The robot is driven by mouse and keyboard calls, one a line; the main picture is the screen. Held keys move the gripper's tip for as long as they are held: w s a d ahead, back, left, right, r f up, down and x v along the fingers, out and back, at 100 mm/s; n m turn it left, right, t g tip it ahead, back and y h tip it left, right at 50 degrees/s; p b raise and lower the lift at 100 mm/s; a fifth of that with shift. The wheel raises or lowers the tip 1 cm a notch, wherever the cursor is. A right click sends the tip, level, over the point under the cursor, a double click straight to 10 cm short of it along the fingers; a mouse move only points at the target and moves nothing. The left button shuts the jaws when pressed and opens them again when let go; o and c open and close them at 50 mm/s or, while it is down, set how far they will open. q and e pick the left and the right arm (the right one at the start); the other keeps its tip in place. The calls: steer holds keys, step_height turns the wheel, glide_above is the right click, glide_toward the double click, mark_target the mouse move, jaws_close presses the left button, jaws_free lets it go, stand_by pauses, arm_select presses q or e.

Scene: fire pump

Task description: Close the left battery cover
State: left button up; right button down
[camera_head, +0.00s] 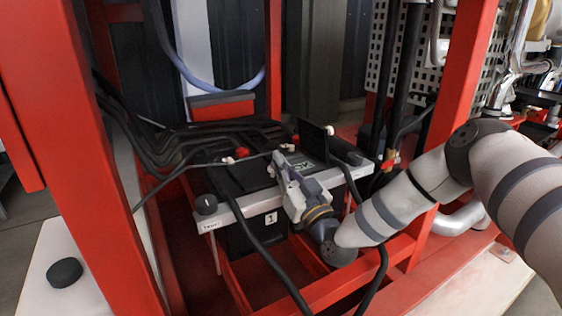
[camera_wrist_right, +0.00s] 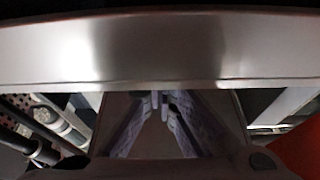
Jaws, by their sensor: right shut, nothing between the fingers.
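The battery (camera_head: 240,180) is a black box in a red frame, with cables and small red terminal caps (camera_head: 242,152) on top. A dark flat flap (camera_head: 313,141), which looks like a battery cover, stands upright on top, right of my gripper's tip. I cannot tell whether it is the left cover. My right gripper (camera_head: 280,160) reaches over the front bar with its fingers at the battery top, just left of the flap. It is shut and empty. In the right wrist view its fingertips (camera_wrist_right: 162,100) meet below a pale metal bar. My left gripper is not in view.
A pale metal bar (camera_head: 255,205) with a black knob (camera_head: 206,204) crosses the battery front. Thick black cables (camera_head: 255,240) hang before it. Red posts (camera_head: 75,130) stand left and right (camera_head: 463,80). Pipes (camera_head: 515,60) are at the right.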

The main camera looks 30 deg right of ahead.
steer(key=shift+f, duration=0.45)
step_height(320, 180, up, 4)
steer(key=p, duration=0.2)
steer(key=shift+w+d+r+p, duration=0.1)
steer(key=shift+w+r+p, duration=0.05)
steer(key=shift+p, duration=0.15)
steer(key=shift+s+r+p, duration=0.35)
steer(key=shift+s+p, duration=0.15)
steer(key=shift+s, duration=0.2)
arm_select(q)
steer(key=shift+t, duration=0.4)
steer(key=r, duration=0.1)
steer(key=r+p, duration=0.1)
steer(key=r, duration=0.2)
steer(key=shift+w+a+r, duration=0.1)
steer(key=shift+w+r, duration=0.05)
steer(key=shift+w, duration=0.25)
arm_select(e)
steer(key=v, duration=0.9)
steer(key=shift+f, duration=0.2)
